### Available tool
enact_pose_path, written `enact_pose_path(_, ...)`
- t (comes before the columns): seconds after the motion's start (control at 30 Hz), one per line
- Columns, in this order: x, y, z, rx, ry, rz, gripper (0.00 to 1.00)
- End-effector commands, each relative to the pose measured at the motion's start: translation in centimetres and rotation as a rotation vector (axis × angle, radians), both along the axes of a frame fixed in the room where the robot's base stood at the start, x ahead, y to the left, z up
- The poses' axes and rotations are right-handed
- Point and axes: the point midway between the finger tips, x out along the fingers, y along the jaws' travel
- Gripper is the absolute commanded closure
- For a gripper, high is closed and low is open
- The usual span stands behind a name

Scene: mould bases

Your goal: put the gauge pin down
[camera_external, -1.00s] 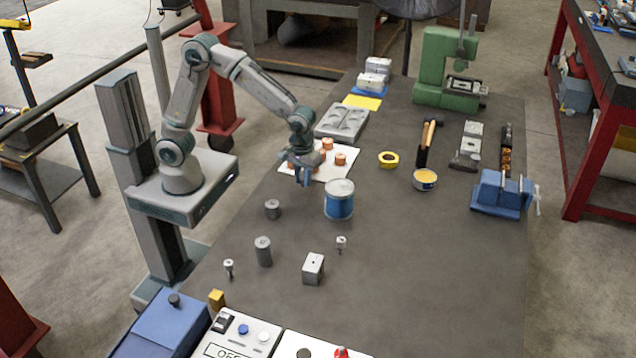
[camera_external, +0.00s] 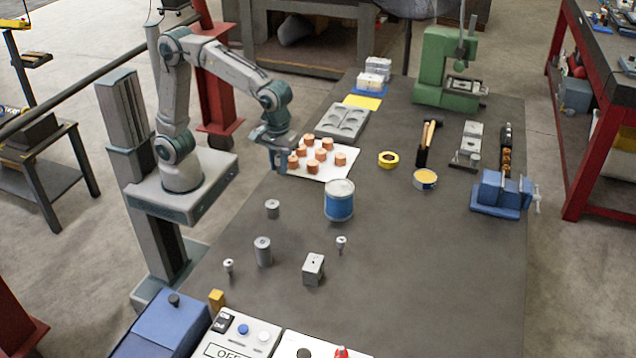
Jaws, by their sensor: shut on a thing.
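My gripper (camera_external: 278,165) is shut, pointing down, at the left edge of the white sheet with the copper-coloured pieces. It is shut on the gauge pin, which is too small and too covered by the fingers to make out. I cannot tell how high above the table the fingertips are. Two small pin-like pieces with wide heads stand on the table, one at the front left (camera_external: 228,266) and one beside the grey block (camera_external: 341,244).
The white sheet (camera_external: 335,174) bears several copper-coloured pieces. A blue tin (camera_external: 339,202), grey cylinders (camera_external: 263,251) (camera_external: 272,209) and a grey block (camera_external: 313,268) stand nearer the front. A grey moulded tray (camera_external: 343,121) lies behind. The table's right middle is clear.

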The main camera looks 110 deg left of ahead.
Motion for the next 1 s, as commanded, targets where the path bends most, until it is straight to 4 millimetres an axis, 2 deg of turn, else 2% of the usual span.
enact_pose_path(0.03, 1.2, -0.7, 1.9, -0.002, 0.002, 0.018, 1.00)
enact_pose_path(0.2, 4.4, -2.5, 5.0, 0.003, 0.003, 0.092, 1.00)
enact_pose_path(0.43, 6.5, -3.8, 6.9, 0.011, -0.001, 0.149, 1.00)
enact_pose_path(0.57, 7.5, -2.8, 6.2, 0.014, 0.001, 0.161, 1.00)
enact_pose_path(0.8, 10.5, 1.8, 3.0, 0.015, 0.003, 0.163, 1.00)
enact_pose_path(1.0, 12.5, 4.8, 0.8, 0.013, 0.000, 0.159, 1.00)
